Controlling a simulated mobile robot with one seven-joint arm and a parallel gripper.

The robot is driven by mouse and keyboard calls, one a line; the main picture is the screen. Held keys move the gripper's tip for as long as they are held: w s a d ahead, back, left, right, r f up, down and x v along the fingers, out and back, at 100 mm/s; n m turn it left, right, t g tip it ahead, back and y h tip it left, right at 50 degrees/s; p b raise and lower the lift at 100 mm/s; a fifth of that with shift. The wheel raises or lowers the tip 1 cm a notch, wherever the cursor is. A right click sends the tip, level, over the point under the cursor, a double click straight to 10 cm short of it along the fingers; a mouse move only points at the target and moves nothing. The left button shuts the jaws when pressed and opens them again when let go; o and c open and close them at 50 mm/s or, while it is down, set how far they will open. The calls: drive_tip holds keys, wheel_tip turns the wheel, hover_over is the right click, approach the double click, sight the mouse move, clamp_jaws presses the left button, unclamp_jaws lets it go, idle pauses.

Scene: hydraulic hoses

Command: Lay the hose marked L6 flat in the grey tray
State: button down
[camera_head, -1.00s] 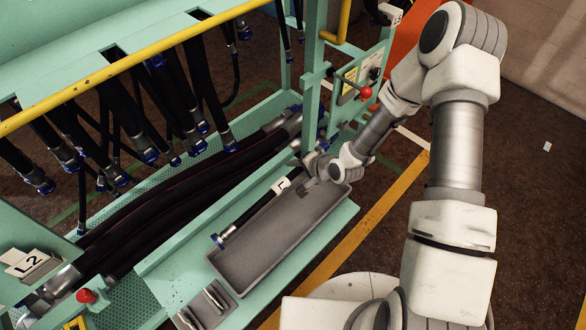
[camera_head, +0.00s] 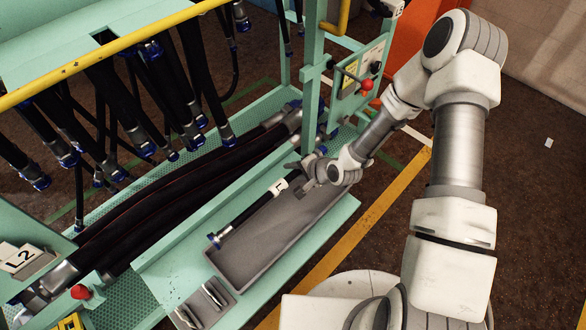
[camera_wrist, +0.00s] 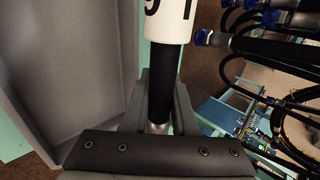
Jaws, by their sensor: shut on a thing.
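The label shows only partly in each view, upside down in the wrist view (camera_wrist: 166,16). My gripper (camera_head: 298,191) is shut on the hose near its right end, by the label. In the wrist view the hose (camera_wrist: 161,85) runs down between my fingers (camera_wrist: 160,118). The grey tray (camera_head: 232,268) looks empty. The hose lies along the tray's back-left rim in the head view; its height above the rim is unclear. The tray wall (camera_wrist: 65,75) is left of the hose in the wrist view.
A teal frame and post (camera_head: 311,75) stand behind my gripper, with a red-knobbed lever (camera_head: 367,85). Thick black hoses (camera_head: 175,195) lie in the trough behind the tray. Several blue-ended hoses hang at left. A plate marked L2 (camera_head: 18,258) is at far left.

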sight(294, 186)
drive_tip(key=shift+f+b, duration=2.65)
drive_tip(key=shift+f, duration=1.15)
drive_tip(key=shift+s+d+f, duration=0.1)
drive_tip(key=shift+s+f, duration=0.05)
drive_tip(key=c, duration=0.6)
unclamp_jaws()
drive_tip(key=p+v, duration=0.4)
drive_tip(key=v, duration=1.3)
drive_tip(key=shift+r, duration=0.35)
drive_tip(key=shift+d, duration=0.1)
